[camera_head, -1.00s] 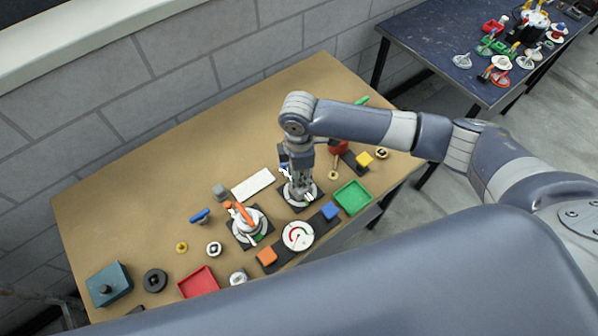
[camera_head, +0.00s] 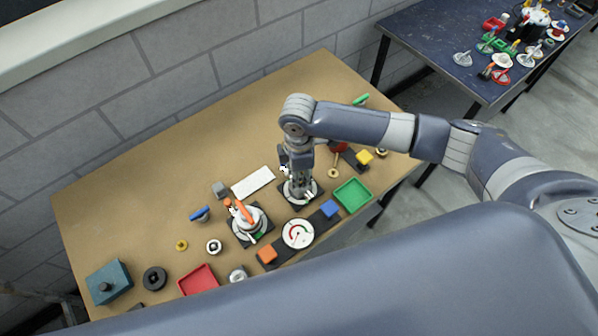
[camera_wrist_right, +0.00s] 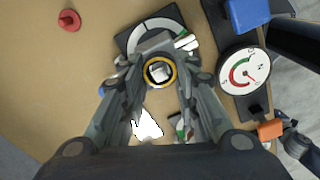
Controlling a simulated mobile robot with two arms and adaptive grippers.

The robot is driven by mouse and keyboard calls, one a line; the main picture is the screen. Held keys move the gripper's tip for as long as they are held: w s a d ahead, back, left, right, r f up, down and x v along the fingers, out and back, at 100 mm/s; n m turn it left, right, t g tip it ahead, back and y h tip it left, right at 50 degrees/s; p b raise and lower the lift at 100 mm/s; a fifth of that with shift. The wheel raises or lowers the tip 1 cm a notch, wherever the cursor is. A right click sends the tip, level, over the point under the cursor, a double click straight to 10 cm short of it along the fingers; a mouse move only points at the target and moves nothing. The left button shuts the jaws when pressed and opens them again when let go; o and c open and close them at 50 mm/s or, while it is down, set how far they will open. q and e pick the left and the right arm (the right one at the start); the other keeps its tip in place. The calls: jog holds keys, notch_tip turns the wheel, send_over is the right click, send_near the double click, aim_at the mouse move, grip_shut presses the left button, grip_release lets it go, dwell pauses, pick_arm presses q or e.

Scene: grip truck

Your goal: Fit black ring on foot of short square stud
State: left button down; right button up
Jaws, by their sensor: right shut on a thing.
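My right gripper (camera_head: 299,192) points down over a white-and-dark round disc on a black square base (camera_head: 313,205). In the right wrist view its fingers (camera_wrist_right: 160,72) are shut on a black ring with a yellow rim (camera_wrist_right: 147,79). A grey square stud top (camera_wrist_right: 159,72) shows inside the ring's opening, so the ring lies around or directly above the stud. I cannot tell how low the ring sits. The stud's foot is hidden by the ring and fingers. My left gripper is not in view.
A gauge (camera_head: 298,234) sits between a blue block (camera_head: 329,208) and an orange block (camera_head: 267,254). A second disc station with an orange lever (camera_head: 241,211) stands to the left. A green tray (camera_head: 352,195) lies to the right, a red tray (camera_head: 198,281) lower left. The table's back left is clear.

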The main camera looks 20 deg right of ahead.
jog(key=shift+f, duration=0.15)
jog(key=shift+f, duration=0.3)
jog(key=shift+f, duration=0.2)
dwell(0.9)
jog(key=o, duration=1.1)
jog(key=shift+o, duration=0.7)
jog(key=shift+o, duration=1)
